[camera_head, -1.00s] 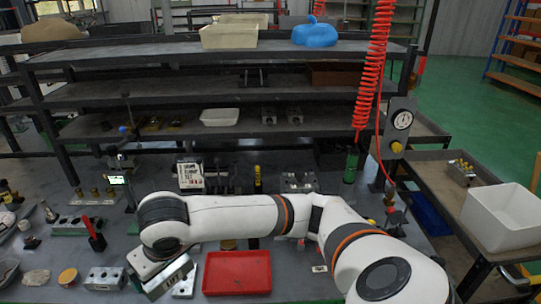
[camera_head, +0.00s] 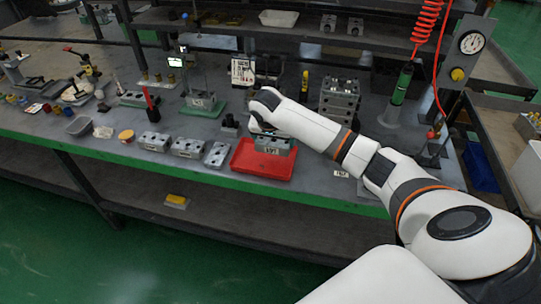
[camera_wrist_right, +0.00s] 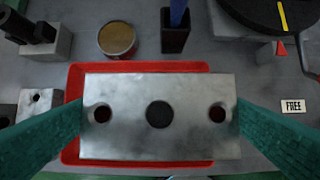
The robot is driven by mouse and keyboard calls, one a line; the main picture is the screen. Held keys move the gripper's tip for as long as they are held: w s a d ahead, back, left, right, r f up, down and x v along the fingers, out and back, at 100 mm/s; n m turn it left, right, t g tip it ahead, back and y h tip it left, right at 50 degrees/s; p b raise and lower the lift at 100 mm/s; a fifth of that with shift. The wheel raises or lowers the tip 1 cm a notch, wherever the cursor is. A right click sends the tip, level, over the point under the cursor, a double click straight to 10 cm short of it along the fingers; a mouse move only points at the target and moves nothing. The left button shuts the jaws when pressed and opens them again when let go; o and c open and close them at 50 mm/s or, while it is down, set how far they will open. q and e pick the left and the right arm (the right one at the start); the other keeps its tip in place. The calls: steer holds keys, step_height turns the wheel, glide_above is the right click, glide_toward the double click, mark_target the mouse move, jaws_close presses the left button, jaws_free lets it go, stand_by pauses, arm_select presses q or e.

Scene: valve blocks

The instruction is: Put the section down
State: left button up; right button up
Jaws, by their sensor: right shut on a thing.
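The section, a grey metal block (camera_wrist_right: 160,116) with three holes in its top face, sits between the two green-padded fingers of my right gripper (camera_wrist_right: 160,120) in the right wrist view. My right gripper (camera_head: 271,134) is shut on it. In the head view the section (camera_head: 272,147) shows just under my gripper, over the red tray (camera_head: 245,160). The tray's rim shows around the block in the wrist view (camera_wrist_right: 75,95). I cannot tell whether the block touches the tray floor. My left gripper is not in view.
Several grey blocks, one of them here (camera_head: 188,147), stand left of the tray near the green table edge. A black holder with a red handle (camera_head: 151,107) and an amber-topped tin (camera_head: 126,136) stand nearby. A stacked block (camera_head: 340,97) and a green cylinder (camera_head: 402,83) are to the right.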

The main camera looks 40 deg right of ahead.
steer(key=shift+w+f, duration=0.1)
steer(key=shift+f, duration=2.9)
steer(key=o, duration=0.9)
steer(key=shift+f, duration=0.2)
steer(key=shift+r, duration=0.1)
